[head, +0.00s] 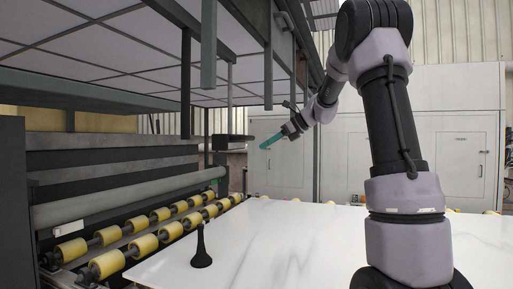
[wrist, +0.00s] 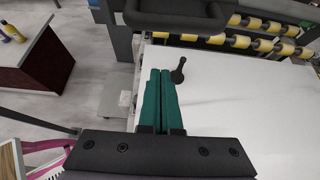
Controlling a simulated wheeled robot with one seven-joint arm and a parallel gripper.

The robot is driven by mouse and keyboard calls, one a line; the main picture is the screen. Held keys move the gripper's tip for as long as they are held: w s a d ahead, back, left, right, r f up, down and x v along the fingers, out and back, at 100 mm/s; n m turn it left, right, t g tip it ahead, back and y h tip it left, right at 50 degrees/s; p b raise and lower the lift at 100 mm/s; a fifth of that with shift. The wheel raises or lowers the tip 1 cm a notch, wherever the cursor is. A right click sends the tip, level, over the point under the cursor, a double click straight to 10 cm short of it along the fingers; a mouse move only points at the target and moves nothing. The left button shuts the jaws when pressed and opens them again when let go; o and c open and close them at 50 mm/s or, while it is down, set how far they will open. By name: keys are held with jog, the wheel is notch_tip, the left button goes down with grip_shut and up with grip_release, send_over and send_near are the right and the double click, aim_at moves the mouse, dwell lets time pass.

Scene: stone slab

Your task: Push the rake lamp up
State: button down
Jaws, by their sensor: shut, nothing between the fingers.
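My gripper (head: 264,146) is shut, its green fingers side by side and empty, raised above the slab at its far side. The fingers also show in the wrist view (wrist: 160,72). A black thing with a flared base and thin stem (head: 201,248) stands upright on the white slab (head: 270,235); it also shows in the wrist view (wrist: 179,72), right of the fingertips. A dark, flat, housing-like part (wrist: 176,14) lies beyond the fingertips, apart from them in the picture. I cannot tell for sure which of these is the rake lamp.
Yellow rollers (head: 143,245) run along the slab's left edge beside a grey machine (head: 110,165). A large panelled frame (head: 120,45) hangs overhead with posts reaching down. White cabinets (head: 410,150) stand behind. The slab's middle is clear.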

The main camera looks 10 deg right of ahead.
jog(key=v, duration=0.5)
jog(key=shift+a, duration=0.1)
